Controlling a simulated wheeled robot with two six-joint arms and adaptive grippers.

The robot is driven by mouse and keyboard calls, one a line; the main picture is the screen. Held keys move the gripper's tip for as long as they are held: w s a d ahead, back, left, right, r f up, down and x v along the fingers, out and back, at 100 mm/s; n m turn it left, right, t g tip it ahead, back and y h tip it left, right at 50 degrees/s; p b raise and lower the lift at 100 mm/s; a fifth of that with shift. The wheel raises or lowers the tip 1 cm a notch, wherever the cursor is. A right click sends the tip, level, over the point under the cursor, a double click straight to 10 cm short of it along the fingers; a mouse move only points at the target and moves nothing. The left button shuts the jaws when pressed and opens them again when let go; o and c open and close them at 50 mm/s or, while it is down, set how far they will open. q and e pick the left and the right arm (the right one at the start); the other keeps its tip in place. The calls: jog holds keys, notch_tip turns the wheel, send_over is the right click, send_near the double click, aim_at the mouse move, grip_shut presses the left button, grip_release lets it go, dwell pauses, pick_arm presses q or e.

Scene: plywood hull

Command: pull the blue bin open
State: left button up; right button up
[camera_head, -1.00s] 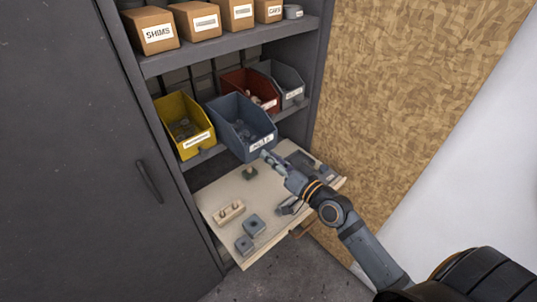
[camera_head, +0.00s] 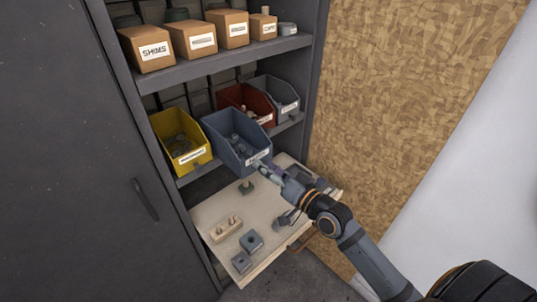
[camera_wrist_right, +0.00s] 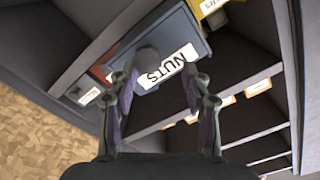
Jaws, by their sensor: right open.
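The blue bin (camera_head: 225,146) stands on the middle shelf between the yellow bin and the red bin. Its front juts out past the shelf edge, and small dark parts lie inside. My right gripper (camera_head: 262,167) is at the bin's front, by the white label. In the right wrist view the blue bin (camera_wrist_right: 196,38) shows its "NUTS" label and a round dark knob. The open fingers of my right gripper (camera_wrist_right: 160,80) are on either side of the label and knob. I cannot tell whether they touch. My left gripper is not in view.
A yellow bin (camera_head: 171,127) is left of the blue bin, and a red bin (camera_head: 233,94) and grey bin (camera_head: 281,88) are right. Below is a pulled-out wooden drawer board (camera_head: 213,210) with several blocks. A dark cabinet door (camera_head: 85,200) stands left, a chipboard wall (camera_head: 400,90) right.

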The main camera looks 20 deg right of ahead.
notch_tip(320, 180, up, 8)
dwell(0.4)
jog(key=shift+f, duration=0.1)
